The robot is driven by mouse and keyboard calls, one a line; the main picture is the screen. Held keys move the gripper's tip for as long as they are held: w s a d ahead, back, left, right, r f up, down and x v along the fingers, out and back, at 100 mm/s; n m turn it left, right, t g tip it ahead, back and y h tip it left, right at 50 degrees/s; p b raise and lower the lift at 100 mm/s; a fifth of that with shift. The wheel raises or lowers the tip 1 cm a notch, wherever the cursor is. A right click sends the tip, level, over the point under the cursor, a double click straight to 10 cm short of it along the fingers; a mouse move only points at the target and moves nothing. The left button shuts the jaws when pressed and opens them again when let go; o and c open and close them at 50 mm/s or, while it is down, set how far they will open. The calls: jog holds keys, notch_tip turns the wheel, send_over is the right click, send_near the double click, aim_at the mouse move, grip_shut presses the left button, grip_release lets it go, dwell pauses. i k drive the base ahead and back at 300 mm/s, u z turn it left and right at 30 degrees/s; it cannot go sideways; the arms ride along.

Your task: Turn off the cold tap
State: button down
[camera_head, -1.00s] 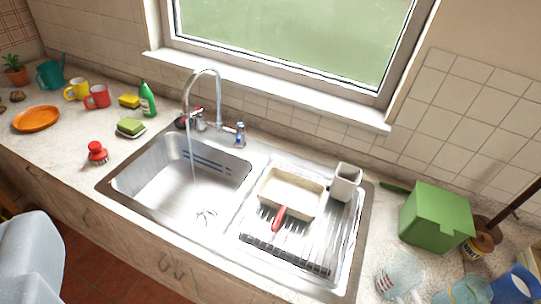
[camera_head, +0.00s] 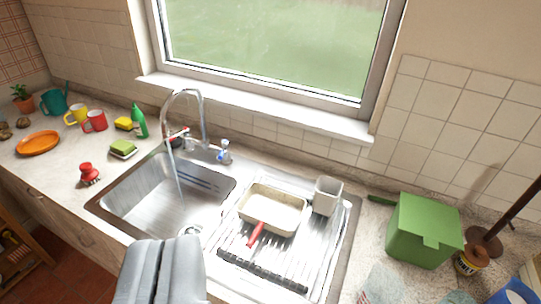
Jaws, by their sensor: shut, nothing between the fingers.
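The cold tap (camera_head: 223,152), with a blue-marked handle, stands at the back rim of the steel sink, right of the curved spout (camera_head: 184,95). A thin stream of water (camera_head: 176,175) falls from the spout into the basin. A red-marked tap (camera_head: 178,134) sits left of the spout's base. My gripper (camera_head: 160,245) is in the lower part of the view, over the front edge of the sink. Its two grey fingers are side by side, shut and empty. It is well in front of the cold tap and not touching it. It hides part of the basin's front.
A cream dish (camera_head: 272,210) with a red-handled utensil (camera_head: 256,234) and a white cup (camera_head: 327,196) are on the drainer. A green box (camera_head: 422,230) stands at right. A green bottle (camera_head: 139,121), mugs and sponges are at left. The space above the basin is clear.

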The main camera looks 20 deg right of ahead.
aim_at(225, 143)
jog(key=z, duration=0.15)
jog(key=i, duration=1)
jog(key=u, duration=0.05)
